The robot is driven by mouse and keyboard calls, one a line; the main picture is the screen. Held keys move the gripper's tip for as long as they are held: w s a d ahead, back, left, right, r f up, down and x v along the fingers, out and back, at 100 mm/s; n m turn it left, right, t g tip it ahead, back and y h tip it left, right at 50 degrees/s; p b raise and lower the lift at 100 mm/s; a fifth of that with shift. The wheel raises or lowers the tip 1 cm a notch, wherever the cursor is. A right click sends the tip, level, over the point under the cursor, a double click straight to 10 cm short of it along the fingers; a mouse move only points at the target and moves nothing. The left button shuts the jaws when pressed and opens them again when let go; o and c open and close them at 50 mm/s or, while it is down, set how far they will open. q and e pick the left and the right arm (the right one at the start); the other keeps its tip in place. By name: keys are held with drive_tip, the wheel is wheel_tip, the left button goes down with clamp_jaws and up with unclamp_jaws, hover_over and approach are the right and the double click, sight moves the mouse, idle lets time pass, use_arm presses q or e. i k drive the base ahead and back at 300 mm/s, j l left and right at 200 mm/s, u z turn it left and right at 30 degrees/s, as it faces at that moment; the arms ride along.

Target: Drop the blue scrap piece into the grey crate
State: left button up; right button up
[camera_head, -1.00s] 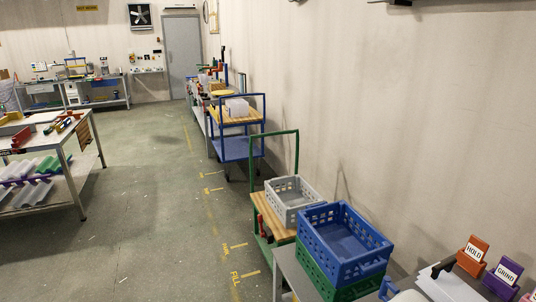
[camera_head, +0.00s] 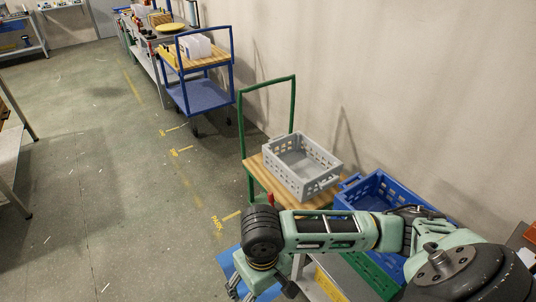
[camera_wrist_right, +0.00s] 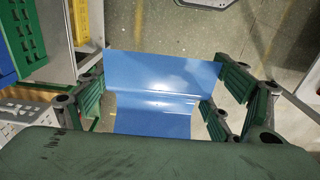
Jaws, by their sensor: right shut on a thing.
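The blue scrap piece (camera_wrist_right: 155,85) is a glossy, bent sheet held between the fingers of my right gripper (camera_wrist_right: 162,88) in the wrist view. In the head view, my right gripper (camera_head: 262,289) points down at the bottom middle, and a blue edge of the piece (camera_head: 229,267) shows beside it. The grey crate (camera_head: 320,177) stands on the wooden top of a green trolley, above and right of the gripper in the picture. It looks empty, and the gripper is outside it. My left gripper is not in view.
The green trolley (camera_head: 294,105) has a tall handle at its far end. A blue trolley (camera_head: 205,95) stands farther back.

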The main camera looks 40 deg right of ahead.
sight(304, 174)
drive_tip(key=i+j+z, duration=0.15)
drive_tip(key=i, duration=1.6)
drive_tip(key=i+l+z, duration=0.1)
drive_tip(key=i+z, duration=0.7)
drive_tip(key=z, duration=0.15)
drive_tip(key=i+j+z, duration=0.2)
drive_tip(key=i+z, duration=0.15)
drive_tip(key=z, duration=0.15)
drive_tip(key=i+z, duration=0.35)
drive_tip(key=z, duration=0.15)
drive_tip(key=i+z, duration=0.45)
drive_tip(key=k, duration=0.1)
